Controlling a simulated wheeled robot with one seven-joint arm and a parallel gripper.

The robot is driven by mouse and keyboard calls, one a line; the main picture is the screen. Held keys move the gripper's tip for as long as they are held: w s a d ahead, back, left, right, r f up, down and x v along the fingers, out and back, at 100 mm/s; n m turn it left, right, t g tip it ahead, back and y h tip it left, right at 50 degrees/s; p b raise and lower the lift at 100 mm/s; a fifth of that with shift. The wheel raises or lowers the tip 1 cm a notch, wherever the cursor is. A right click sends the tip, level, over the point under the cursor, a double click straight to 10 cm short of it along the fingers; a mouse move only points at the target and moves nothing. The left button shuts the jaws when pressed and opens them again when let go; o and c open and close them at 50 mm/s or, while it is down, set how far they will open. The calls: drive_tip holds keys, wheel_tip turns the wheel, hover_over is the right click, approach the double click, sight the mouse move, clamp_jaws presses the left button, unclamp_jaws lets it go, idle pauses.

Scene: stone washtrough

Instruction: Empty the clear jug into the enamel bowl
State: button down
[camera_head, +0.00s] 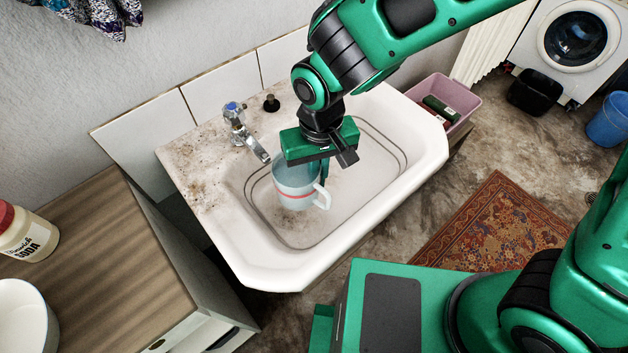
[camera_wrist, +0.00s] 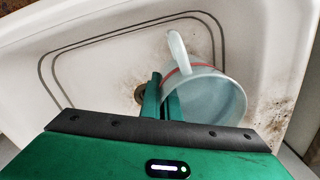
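The clear jug (camera_head: 296,190), pale blue with a red band, is in the stone trough, upright or nearly so; I cannot tell whether it touches the bottom. Its handle points to the lower right. In the wrist view the jug (camera_wrist: 217,98) shows its open mouth and handle. My gripper (camera_head: 318,172) points down at the jug's rim. Its fingers (camera_wrist: 162,94) are close together at the jug's wall beside the handle and look shut on it. A white bowl (camera_head: 24,318), apparently the enamel bowl, is cut off at the lower left on the wooden cabinet top.
The white trough (camera_head: 425,160) has a raised rim. A tap (camera_head: 243,130) stands at its back left, close to the jug. A soda jar (camera_head: 25,232) stands behind the bowl. The middle of the wooden top (camera_head: 115,250) is clear. A pink basket (camera_head: 445,98) is beyond the trough.

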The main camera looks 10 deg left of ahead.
drive_tip(key=shift+r, duration=5.05)
